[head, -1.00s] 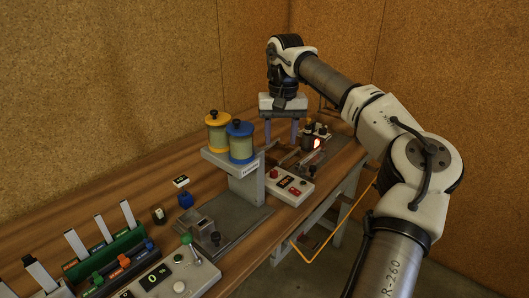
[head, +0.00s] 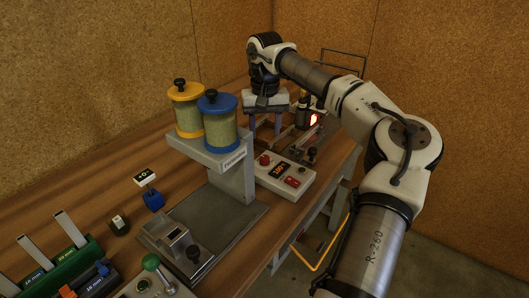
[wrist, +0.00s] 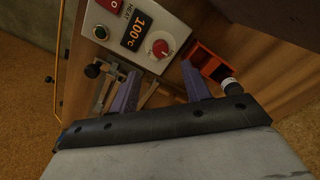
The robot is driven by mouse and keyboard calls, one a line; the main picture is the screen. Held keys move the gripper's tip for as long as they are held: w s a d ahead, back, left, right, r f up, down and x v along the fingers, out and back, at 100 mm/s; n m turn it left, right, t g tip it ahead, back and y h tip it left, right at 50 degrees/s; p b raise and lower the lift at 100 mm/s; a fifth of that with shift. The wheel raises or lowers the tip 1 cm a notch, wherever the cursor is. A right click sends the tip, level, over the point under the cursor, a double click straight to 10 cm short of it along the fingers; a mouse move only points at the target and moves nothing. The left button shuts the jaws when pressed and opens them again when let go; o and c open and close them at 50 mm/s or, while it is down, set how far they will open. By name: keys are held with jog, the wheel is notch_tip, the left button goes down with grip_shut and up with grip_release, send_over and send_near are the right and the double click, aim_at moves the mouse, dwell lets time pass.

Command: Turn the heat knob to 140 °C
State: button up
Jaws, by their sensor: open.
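The heat control box (head: 302,190) is a pale box on the bench, seen beyond the twin-spool stand. It also shows at the top of the wrist view (wrist: 176,30). Its round red heat knob (wrist: 160,48) sits below the lit display (wrist: 137,31), which reads 100 °C beside the word HEAT. The knob also shows in the head view (head: 265,160). My gripper (head: 265,132) points down, open and empty, behind the box. In the wrist view its two purple fingers (wrist: 161,72) are spread, with the knob just beyond the gap, apparently untouched.
The stand with a yellow spool (head: 187,110) and a blue spool (head: 220,121) is left of the box. A glowing heater (head: 314,119) stands right of my gripper. An orange tray (wrist: 205,60) lies near the right finger.

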aim_at(265, 157)
notch_tip(265, 157, down, 9)
jog(key=shift+r+p, duration=0.1)
jog(key=shift+p, duration=0.55)
jog(key=c, duration=1)
